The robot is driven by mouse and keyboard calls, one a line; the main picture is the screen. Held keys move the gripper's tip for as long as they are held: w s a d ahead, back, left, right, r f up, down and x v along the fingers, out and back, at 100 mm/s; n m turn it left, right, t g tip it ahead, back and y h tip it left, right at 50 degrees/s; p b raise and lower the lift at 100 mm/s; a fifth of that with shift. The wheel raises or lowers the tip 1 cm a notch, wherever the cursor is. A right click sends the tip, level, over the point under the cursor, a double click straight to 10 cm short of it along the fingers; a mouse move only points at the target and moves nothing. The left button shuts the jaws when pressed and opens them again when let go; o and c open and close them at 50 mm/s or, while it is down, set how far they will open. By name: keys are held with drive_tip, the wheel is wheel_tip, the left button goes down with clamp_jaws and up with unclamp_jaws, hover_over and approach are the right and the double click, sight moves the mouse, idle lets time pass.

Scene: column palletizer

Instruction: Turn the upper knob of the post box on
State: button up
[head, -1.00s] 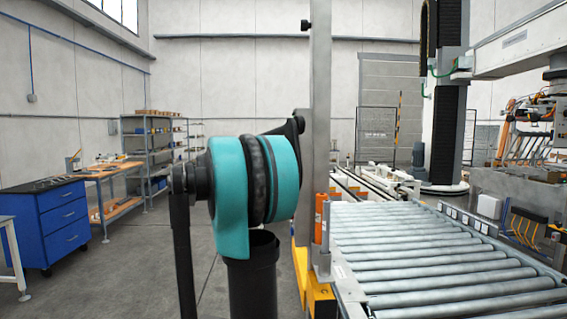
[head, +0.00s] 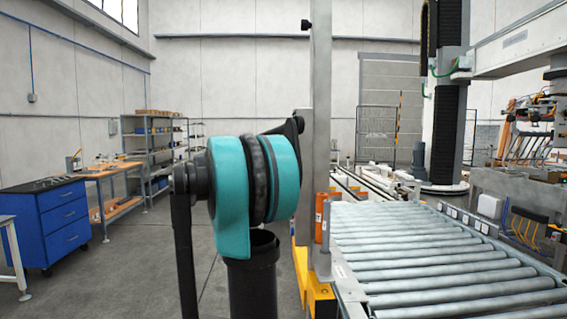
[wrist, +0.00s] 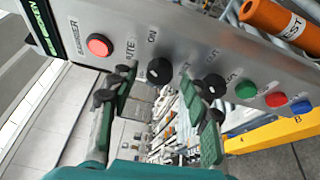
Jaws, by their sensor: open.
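In the wrist view the post box (wrist: 130,35) is a grey metal panel running across the picture at a slant. It carries a red lamp (wrist: 99,45), two black knobs and several coloured buttons. I take the left black knob, near the word ON, as the upper knob (wrist: 160,70). The lower knob (wrist: 215,84) is to its right. My gripper (wrist: 157,84) is open, with a green-padded finger on each side of the upper knob in the picture. I cannot tell whether they touch it. The right finger is near the lower knob. The head view does not show my gripper.
Green (wrist: 245,90), red (wrist: 276,99) and blue (wrist: 301,106) buttons sit along the panel. An orange cylinder (wrist: 283,24) is beside it. In the head view, the grey post (head: 320,110) stands beside a roller conveyor (head: 440,260).

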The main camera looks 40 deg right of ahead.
drive_tip(key=w+a, duration=0.1)
drive_tip(key=a, duration=1)
drive_tip(key=shift+w, duration=0.35)
